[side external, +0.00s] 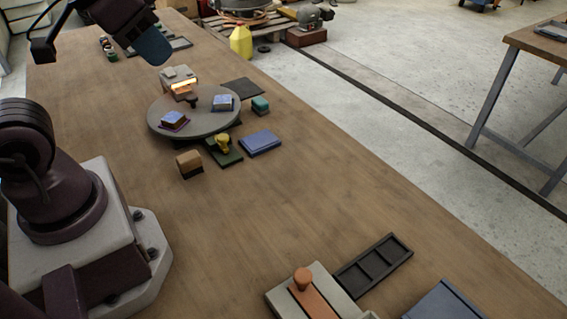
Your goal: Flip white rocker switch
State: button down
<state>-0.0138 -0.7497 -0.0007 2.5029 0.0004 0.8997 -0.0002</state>
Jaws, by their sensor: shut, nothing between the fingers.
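I cannot make out a white rocker switch in the side external view; it may be hidden or too small to tell. Whether the fingertips touch anything is too small to tell.
Near the turntable are a tan block (189,163), a yellow piece (222,143) on a dark green plate, a blue box (260,142) and a teal block (260,105). The middle table is clear.

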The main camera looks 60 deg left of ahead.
jog(key=shift+d, duration=0.1)
dwell(0.4)
jog(key=w+a+f+n+g+y, duration=0.1)
jog(key=w+a+f+n+g, duration=0.25)
jog(key=a, duration=0.65)
jog(key=w+a+f+n+g, duration=0.1)
jog(key=w+a+f+n, duration=0.1)
jog(key=w+a+n, duration=0.55)
jog(key=a+f+n+y, duration=0.1)
jog(key=a+n, duration=0.2)
jog(key=a, duration=0.9)
jog(key=w+a+f+n+g+y, duration=0.1)
jog(key=a+f+n+y, duration=0.1)
jog(key=a, duration=1.1)
jog(key=shift+a+f+n, duration=0.25)
jog(key=shift+a+n, duration=0.05)
jog(key=shift+n, duration=0.6)
